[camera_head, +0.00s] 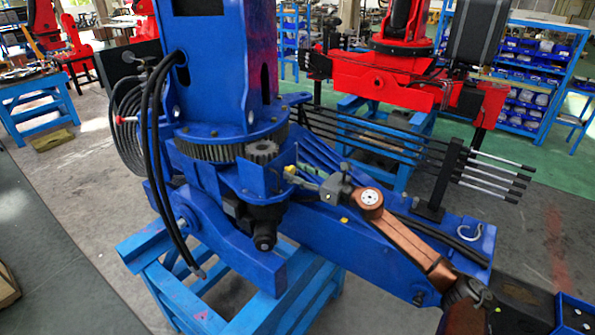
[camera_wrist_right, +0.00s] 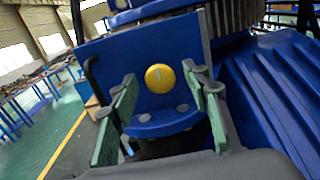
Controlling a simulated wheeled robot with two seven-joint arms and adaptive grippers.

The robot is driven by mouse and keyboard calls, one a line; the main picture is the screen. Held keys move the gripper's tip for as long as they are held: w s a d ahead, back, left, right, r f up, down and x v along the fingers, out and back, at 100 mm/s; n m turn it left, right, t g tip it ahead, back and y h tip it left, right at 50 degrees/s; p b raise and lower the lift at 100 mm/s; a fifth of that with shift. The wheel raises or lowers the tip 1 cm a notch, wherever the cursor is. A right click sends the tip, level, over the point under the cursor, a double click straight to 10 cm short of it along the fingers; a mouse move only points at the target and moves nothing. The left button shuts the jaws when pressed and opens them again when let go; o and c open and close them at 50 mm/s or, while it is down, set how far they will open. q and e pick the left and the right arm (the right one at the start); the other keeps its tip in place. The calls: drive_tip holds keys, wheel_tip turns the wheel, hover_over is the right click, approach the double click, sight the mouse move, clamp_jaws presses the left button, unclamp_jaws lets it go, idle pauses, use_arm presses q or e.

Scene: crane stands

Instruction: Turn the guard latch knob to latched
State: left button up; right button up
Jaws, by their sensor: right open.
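The guard latch knob (camera_wrist_right: 160,78) is a round yellow knob with a small pale mark on its face, in front of a blue panel in the right wrist view. A small yellow spot, likely the knob, shows in the head view beside my right gripper (camera_head: 303,179). My right gripper is open. In the wrist view its green-padded fingers stand left and right of the knob, with visible gaps and no clear contact. How far the fingertips are from the knob in depth is hard to tell. My left gripper is not in view.
The blue crane column (camera_head: 215,75) with its toothed ring (camera_head: 215,150) rises behind the gripper. A blue stand (camera_head: 180,290) is below. Black hoses (camera_head: 158,130) hang at left. A ribbed blue surface (camera_wrist_right: 280,100) lies close right of the fingers in the wrist view.

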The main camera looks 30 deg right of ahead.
drive_tip(key=shift+a, duration=0.1)
drive_tip(key=shift+c, duration=0.5)
drive_tip(key=c, duration=1)
drive_tip(key=m+p, duration=0.1)
drive_tip(key=m, duration=0.3)
drive_tip(key=shift+m, duration=0.3)
drive_tip(key=m+p, duration=0.2)
drive_tip(key=m, duration=0.2)
drive_tip(key=shift+w+m, duration=0.1)
drive_tip(key=shift+m, duration=0.2)
drive_tip(key=m+p, duration=0.1)
drive_tip(key=m, duration=0.1)
drive_tip(key=m+p, duration=0.2)
drive_tip(key=shift+d+m, duration=0.2)
drive_tip(key=shift+m, duration=0.1)
drive_tip(key=shift+f+m+p, duration=0.2)
drive_tip(key=shift+m+p, duration=1.05)
drive_tip(key=shift+m, duration=0.75)
